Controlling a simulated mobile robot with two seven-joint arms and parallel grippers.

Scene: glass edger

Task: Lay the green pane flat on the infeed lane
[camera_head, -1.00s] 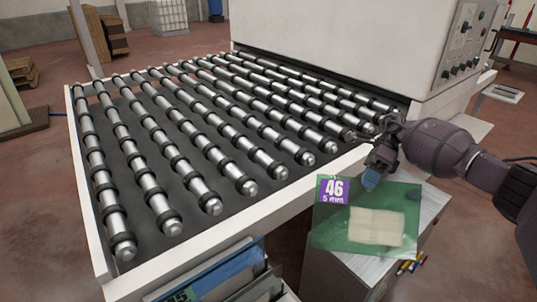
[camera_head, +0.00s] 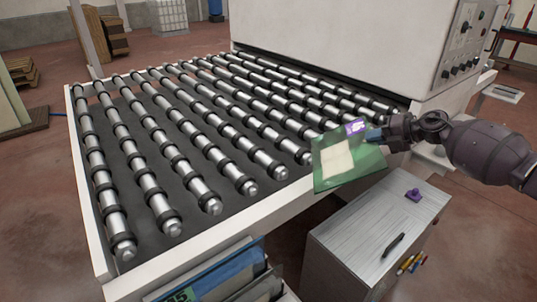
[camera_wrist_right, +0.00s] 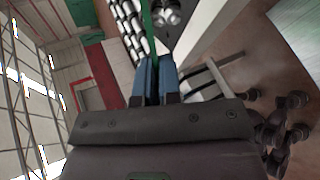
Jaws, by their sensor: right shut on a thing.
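The green pane (camera_head: 358,168) is a see-through sheet with a purple label and a pale patch. My right gripper (camera_head: 374,135) is shut on its right edge and holds it tilted over the front right rim of the infeed lane. In the right wrist view the blue fingertips (camera_wrist_right: 155,80) close on the pane (camera_wrist_right: 148,30), seen edge-on as a thin green strip. The infeed lane (camera_head: 180,130) is a bed of steel rollers with black rings, and its rollers are bare. My left gripper is not in view.
A grey cabinet (camera_head: 370,232) with a purple item (camera_head: 413,195) and a dark handle-like object (camera_head: 393,245) on top stands below the pane. The white machine housing (camera_head: 335,45) rises behind the lane. A rack with panes (camera_head: 215,275) is at the front.

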